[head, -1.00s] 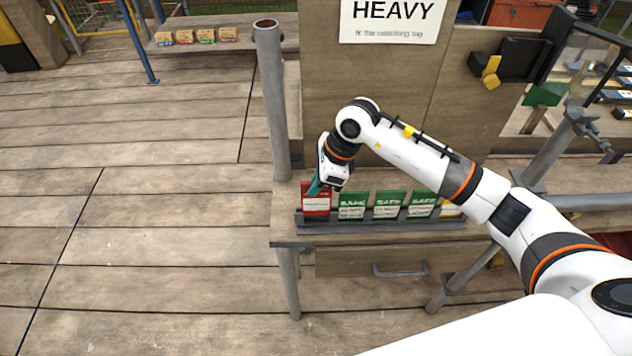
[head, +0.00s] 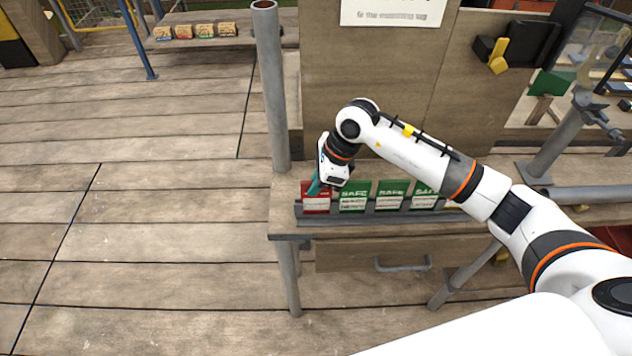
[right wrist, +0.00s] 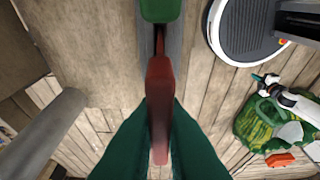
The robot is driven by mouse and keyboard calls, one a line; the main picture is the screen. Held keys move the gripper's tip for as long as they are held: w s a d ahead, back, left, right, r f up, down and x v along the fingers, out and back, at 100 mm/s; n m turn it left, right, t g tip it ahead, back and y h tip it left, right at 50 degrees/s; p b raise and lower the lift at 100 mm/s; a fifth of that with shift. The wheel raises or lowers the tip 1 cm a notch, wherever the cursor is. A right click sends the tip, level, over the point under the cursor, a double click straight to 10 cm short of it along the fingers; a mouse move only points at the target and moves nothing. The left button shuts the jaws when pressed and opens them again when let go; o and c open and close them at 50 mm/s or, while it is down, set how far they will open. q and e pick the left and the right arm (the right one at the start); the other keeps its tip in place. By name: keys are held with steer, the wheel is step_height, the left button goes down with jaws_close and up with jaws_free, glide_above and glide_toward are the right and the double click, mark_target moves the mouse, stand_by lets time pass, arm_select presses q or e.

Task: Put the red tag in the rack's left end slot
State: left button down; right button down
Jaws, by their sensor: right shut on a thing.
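The red tag (head: 316,201) stands upright at the left end of the dark grey rack (head: 370,220), in line with the green tags. My right gripper (head: 315,187) is shut on the top of the red tag. In the right wrist view its teal fingers (right wrist: 160,140) pinch the red tag (right wrist: 160,88) from both sides, over the rack's end. I cannot tell whether the tag's lower edge rests fully down in the left end slot.
Green tags, the nearest one (head: 354,197) just right of the red tag, stand along the rack. My right arm hides the rack's right end. A grey post (head: 271,90) rises left of the rack. A wooden panel (head: 385,70) stands behind.

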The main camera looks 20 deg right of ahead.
steer(key=c, duration=1.4)
jaws_free()
steer(key=shift+c, duration=0.2)
